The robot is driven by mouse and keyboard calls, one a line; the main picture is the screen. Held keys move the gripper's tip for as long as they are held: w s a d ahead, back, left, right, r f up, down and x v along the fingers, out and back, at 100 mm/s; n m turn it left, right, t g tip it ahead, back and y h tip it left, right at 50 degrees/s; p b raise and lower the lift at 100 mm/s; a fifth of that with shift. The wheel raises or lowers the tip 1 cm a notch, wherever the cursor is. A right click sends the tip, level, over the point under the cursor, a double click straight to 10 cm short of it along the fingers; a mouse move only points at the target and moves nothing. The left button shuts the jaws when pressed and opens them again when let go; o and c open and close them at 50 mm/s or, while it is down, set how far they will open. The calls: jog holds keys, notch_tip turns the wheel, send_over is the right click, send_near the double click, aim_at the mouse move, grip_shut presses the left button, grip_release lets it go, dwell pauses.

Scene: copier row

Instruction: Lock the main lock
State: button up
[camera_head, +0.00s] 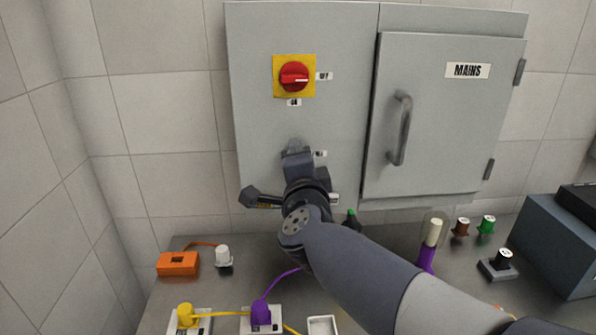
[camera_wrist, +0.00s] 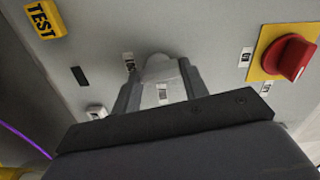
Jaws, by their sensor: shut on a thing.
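The grey cabinet (camera_head: 255,120) stands against the wall. My gripper (camera_head: 297,153) is at its front, below the red rotary switch. In the wrist view, my gripper (camera_wrist: 160,88) has its two fingers on either side of a light grey rounded piece (camera_wrist: 160,68) on the panel, and is shut on it. This piece looks like the lock. Its turned position cannot be told, since the fingers hide much of it. Small labels (camera_head: 321,154) sit beside it, too small to read. In the head view its top edge just shows above the fingers.
The red switch (camera_head: 294,76) on a yellow plate sits above, its white mark pointing right. The MAINS door (camera_head: 440,130) with a bar handle (camera_head: 402,130) is shut at the right. A yellow TEST block (camera_wrist: 45,20) shows in the wrist view. Plugs and an orange box (camera_head: 178,264) stand below.

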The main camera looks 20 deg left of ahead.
jog(key=shift+f+m+b, duration=0.1)
jog(key=shift+m+b, duration=0.4)
jog(key=shift+m, duration=0.6)
jog(key=o, duration=1)
jog(key=v, duration=1)
jog(key=shift+s+d+p, duration=0.15)
jog(key=shift+s+p, duration=0.15)
jog(key=shift+s, duration=0.05)
